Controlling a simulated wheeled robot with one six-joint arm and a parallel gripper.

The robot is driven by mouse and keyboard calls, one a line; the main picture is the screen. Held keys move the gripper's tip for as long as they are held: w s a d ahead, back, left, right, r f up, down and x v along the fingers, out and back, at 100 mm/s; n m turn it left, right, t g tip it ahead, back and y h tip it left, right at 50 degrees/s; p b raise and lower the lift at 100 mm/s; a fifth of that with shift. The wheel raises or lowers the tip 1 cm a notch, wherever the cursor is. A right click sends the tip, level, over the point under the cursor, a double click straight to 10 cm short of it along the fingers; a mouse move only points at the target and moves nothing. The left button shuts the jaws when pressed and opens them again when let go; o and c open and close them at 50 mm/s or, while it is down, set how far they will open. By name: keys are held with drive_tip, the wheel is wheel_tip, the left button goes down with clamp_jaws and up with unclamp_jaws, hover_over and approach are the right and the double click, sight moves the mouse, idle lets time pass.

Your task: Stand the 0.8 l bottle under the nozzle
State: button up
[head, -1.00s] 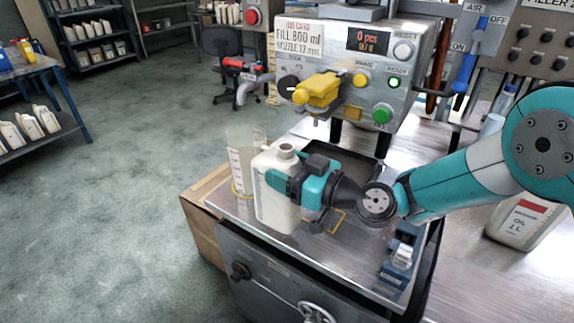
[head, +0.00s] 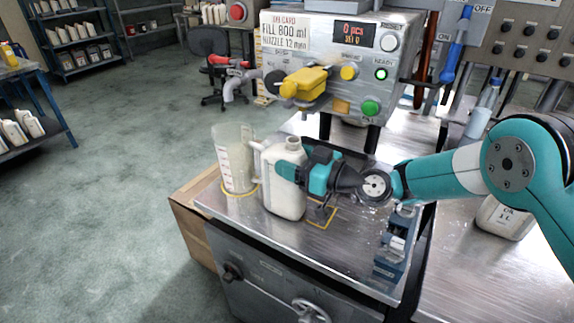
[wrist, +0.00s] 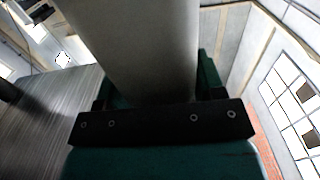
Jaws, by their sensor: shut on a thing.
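The white bottle (head: 285,195), open at its neck, is upright above or on the metal bench top, just right of the measuring jug. My gripper (head: 292,172) is shut on its upper body from the right. In the wrist view the pale bottle (wrist: 135,45) fills the middle between the dark jaws. The nozzle (head: 308,106) hangs under the yellow valve (head: 303,84) on the filling machine, behind and above the bottle. A yellow outline (head: 322,217) is marked on the bench right of the bottle, partly hidden by my gripper. I cannot tell whether the bottle's base touches the bench.
The clear measuring jug (head: 232,160) stands close to the bottle's left. A blue clamp-like fixture (head: 394,243) sits at the bench's right. Another white bottle (head: 503,218) stands further right, behind my arm. The filling machine (head: 335,45) rises at the back.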

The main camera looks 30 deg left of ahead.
drive_tip(key=shift+w+d+b, duration=0.15)
drive_tip(key=shift+w+b, duration=0.15)
drive_tip(key=shift+w, duration=1.4)
drive_tip(key=shift+f+b, duration=0.25)
drive_tip(key=shift+b, duration=0.2)
drive_tip(key=shift+r, duration=0.1)
drive_tip(key=o, duration=1.3)
